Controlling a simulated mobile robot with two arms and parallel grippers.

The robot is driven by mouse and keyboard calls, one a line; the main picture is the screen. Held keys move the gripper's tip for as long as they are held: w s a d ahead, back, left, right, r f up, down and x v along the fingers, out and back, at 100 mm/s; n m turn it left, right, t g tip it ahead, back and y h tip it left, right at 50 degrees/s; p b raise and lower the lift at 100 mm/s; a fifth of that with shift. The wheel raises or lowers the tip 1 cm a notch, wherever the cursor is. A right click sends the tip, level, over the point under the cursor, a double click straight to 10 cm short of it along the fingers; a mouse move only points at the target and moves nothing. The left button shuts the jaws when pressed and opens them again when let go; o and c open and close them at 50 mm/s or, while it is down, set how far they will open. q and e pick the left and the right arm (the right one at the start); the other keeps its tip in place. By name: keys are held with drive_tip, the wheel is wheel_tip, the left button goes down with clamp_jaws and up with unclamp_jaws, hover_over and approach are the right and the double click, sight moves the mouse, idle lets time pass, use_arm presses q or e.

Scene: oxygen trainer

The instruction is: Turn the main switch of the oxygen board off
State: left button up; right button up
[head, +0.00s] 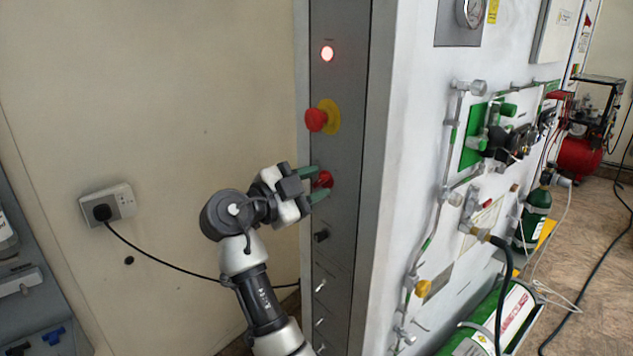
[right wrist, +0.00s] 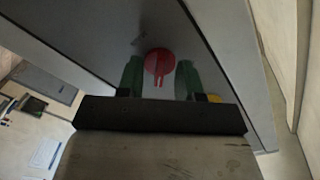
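The oxygen board is a narrow grey panel (head: 338,110) on the end of a white cabinet. Its main switch is a red rotary knob (head: 325,179), partly hidden behind my gripper in the head view. My right gripper (head: 307,183) is at the knob, its green fingers above and below it. In the right wrist view the red knob (right wrist: 159,62) shows between the two green fingers, with a gap on each side. The gripper is open. I cannot tell whether the fingertips reach past the knob's face. My left gripper is not in view.
A red lamp (head: 327,54) is lit at the panel's top. A red emergency button (head: 316,120) on a yellow base sits above the knob, and a small black switch (head: 321,236) below it. A wall socket (head: 108,205) with a black cable is at left. Pipes and cylinders stand right.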

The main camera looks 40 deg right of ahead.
drive_tip(key=shift+c, duration=0.3)
clamp_jaws()
